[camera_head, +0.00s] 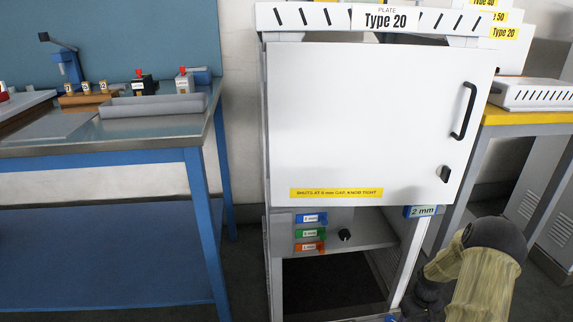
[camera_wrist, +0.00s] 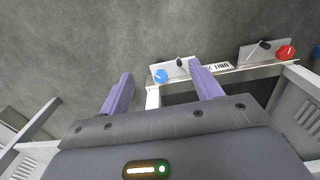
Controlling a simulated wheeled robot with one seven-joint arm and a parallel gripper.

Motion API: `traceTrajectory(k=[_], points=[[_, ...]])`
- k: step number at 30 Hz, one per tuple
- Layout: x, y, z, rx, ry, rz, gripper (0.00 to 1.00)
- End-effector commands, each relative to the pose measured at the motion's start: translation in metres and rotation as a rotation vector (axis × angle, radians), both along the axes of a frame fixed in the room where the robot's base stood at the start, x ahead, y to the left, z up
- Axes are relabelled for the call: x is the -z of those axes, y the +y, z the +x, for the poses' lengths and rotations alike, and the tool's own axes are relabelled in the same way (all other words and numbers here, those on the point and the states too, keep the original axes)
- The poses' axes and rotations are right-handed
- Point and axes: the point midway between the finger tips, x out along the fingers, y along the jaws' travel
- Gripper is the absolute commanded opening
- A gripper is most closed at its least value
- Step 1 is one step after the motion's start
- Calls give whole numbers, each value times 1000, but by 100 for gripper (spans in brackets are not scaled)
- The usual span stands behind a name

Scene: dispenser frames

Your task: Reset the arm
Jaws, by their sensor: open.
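My gripper (camera_wrist: 159,94) shows in the wrist view with two purple fingers spread apart and nothing between them. It is open above a grey floor, near a white frame edge that carries a blue knob (camera_wrist: 161,76) and a red knob (camera_wrist: 285,52). In the head view part of my arm, in a tan cover, shows at the lower right, and the gripper itself cannot be made out there.
A white dispenser cabinet (camera_head: 370,120) with a black door handle stands in the middle, close to my arm. A blue workbench (camera_head: 150,131) with small items is at the left. A yellow-edged table (camera_head: 525,117) is at the right. Grey floor (camera_wrist: 80,40) lies clear beyond the fingers.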

Motion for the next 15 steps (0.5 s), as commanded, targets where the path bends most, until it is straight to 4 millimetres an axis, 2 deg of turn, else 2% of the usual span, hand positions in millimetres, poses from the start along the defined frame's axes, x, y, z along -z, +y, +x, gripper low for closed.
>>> traceTrajectory(k=[8,11,15], points=[[-60,35,6,-12,-16,-21,64],[-91,54,6,-15,-26,-30,64],[-145,94,1,-18,-49,-44,64]])
